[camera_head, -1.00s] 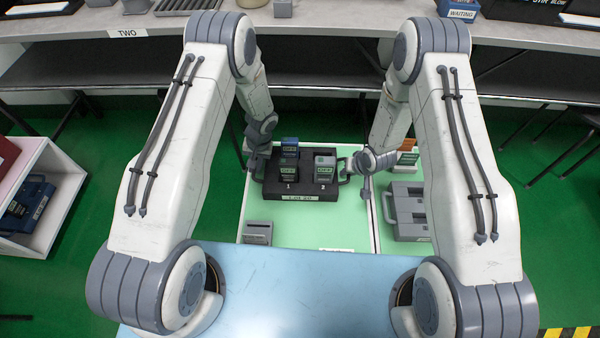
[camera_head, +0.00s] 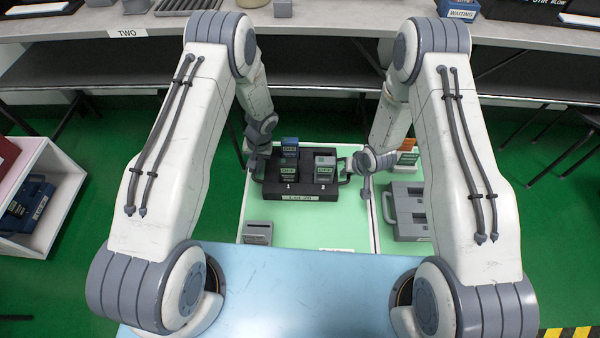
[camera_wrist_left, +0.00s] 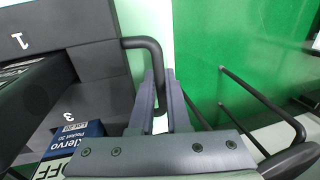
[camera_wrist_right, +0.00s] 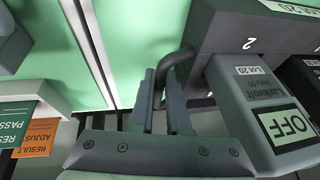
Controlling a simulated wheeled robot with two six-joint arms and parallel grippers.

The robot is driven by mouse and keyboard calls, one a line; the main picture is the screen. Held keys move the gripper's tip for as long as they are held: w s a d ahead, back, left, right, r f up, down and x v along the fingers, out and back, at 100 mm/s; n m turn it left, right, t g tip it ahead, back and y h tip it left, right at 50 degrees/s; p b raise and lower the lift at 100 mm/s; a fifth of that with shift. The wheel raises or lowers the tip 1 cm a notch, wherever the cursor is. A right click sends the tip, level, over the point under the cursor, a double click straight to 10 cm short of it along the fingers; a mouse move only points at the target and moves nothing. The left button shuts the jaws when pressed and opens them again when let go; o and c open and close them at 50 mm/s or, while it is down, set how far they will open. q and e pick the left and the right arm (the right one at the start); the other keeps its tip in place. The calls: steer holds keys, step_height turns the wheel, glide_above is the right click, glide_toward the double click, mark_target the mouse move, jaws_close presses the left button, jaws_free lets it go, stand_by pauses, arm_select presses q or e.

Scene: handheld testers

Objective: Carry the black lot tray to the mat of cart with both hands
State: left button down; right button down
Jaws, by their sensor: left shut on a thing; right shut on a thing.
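The black lot tray (camera_head: 308,192) is over the pale green mat (camera_head: 300,232) of the cart, with a label on its front edge. I cannot tell whether it touches the mat. It carries a blue tester (camera_head: 290,146) at the back left, a dark tester (camera_head: 289,170) at the spot marked 1 and a grey tester (camera_head: 325,167) at the spot marked 2. My left gripper (camera_wrist_left: 165,85) is shut on the tray's left handle (camera_wrist_left: 148,43). My right gripper (camera_wrist_right: 160,85) is shut on the tray's right handle (camera_wrist_right: 176,58).
A small grey holder (camera_head: 257,232) stands on the mat's front left. A grey fixture (camera_head: 408,212) and an orange card (camera_head: 408,158) are on the right. A white bin (camera_head: 62,175) stands at left, and a long bench (camera_head: 330,22) is behind. The mat's front middle is clear.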

arm_select(q)
steer(key=shift+r, duration=0.15)
arm_select(e)
steer(key=shift+r, duration=0.2)
